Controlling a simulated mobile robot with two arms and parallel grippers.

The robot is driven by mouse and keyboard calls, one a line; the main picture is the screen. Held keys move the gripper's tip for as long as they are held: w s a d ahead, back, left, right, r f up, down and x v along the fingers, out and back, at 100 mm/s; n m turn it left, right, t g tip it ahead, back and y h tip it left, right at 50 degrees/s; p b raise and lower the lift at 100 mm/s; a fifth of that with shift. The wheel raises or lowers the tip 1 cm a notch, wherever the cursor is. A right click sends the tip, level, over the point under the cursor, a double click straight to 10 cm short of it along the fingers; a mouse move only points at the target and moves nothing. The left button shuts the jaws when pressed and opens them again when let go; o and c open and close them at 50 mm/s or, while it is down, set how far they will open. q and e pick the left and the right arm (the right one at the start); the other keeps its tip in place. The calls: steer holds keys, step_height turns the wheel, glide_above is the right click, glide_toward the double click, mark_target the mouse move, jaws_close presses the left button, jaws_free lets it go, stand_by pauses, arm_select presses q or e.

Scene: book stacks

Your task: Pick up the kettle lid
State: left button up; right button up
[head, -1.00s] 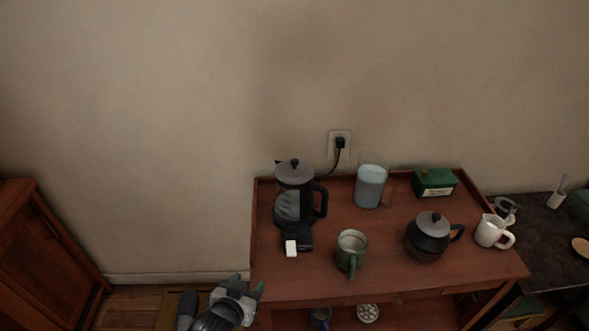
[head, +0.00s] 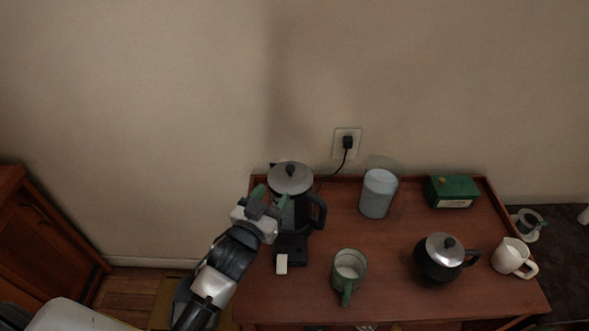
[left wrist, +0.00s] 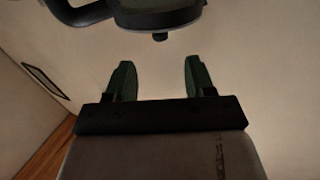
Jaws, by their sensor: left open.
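The kettle (head: 306,214), dark with a black handle, stands at the table's back left on a black base. Its grey round lid (head: 290,180) with a black knob sits on top. My left gripper (head: 270,197) is open beside the kettle's left side, just below the lid in the head view, and overlaps part of the body. Nothing shows between its green-padded fingers. In the left wrist view, the fingers (left wrist: 159,78) are apart and the lid (left wrist: 158,18) shows upside down beyond them, knob downward, cut by the top edge. My right gripper is not in view.
On the wooden table (head: 400,300) are a green mug (head: 348,272), a teapot (head: 436,262) with a silver lid, a pale blue container (head: 378,194), a green box (head: 452,190) and a white jug (head: 510,258). A wall outlet (head: 346,142) with a cord is behind.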

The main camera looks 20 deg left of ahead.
mark_target(288, 172)
arm_select(q)
steer(key=shift+w+d+r, duration=0.1)
steer(key=shift+w+r, duration=0.1)
steer(key=shift+w, duration=1)
steer(key=w, duration=0.4)
steer(key=shift+w+d+f+p, duration=0.1)
steer(key=shift+w+d+p, duration=0.15)
steer(key=shift+d+p, duration=0.15)
steer(key=shift+w, duration=0.55)
steer(key=shift+c, duration=0.9)
steer(key=c, duration=0.7)
jaws_close()
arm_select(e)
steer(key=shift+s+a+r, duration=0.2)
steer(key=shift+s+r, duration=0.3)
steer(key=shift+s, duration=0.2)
